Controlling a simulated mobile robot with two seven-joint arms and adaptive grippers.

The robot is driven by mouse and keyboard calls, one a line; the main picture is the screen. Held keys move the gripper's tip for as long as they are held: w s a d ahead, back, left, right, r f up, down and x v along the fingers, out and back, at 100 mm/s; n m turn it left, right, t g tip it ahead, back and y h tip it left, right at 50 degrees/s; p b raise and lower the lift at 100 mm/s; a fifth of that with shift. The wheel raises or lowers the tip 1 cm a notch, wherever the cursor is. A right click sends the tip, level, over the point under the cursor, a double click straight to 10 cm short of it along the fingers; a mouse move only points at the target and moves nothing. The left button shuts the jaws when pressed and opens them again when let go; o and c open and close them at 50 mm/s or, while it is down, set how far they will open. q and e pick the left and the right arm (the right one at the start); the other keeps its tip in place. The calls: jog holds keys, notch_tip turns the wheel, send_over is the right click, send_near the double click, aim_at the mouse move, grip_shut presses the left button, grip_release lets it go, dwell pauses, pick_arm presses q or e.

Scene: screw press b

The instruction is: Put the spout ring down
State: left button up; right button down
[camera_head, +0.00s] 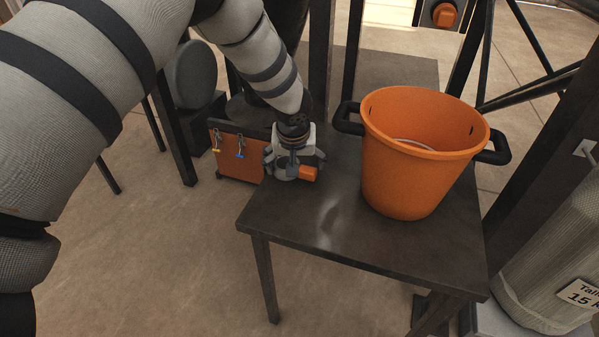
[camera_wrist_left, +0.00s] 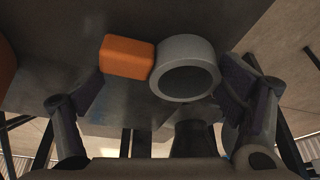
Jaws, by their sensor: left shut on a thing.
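The spout ring (camera_wrist_left: 186,48) is a short grey ring with an orange block (camera_wrist_left: 128,57) at its side. It sits between the two fingers of my left gripper (camera_wrist_left: 160,85) in the left wrist view. In the head view my left gripper (camera_head: 294,163) points down at the left side of the dark table (camera_head: 325,232), shut on the ring. There the orange block (camera_head: 307,174) shows at its right, and the gripper hides much of the ring. I cannot tell whether the ring touches the tabletop. My right gripper is not in view.
A large orange tub (camera_head: 412,175) with black handles stands on the table to the right of the gripper. An orange panel (camera_head: 238,157) with small hanging tags is behind the table's left side. A labelled sack (camera_head: 550,260) stands at the right. The front-left tabletop is clear.

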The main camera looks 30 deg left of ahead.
pick_arm(q)
jog(key=shift+f, duration=0.75)
jog(key=shift+r, duration=0.3)
jog(key=shift+c, duration=0.6)
jog(key=shift+f, duration=0.15)
jog(key=o, duration=1.2)
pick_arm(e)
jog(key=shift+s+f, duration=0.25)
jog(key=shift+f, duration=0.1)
pick_arm(q)
jog(key=p+v, duration=0.2)
jog(key=v, duration=1)
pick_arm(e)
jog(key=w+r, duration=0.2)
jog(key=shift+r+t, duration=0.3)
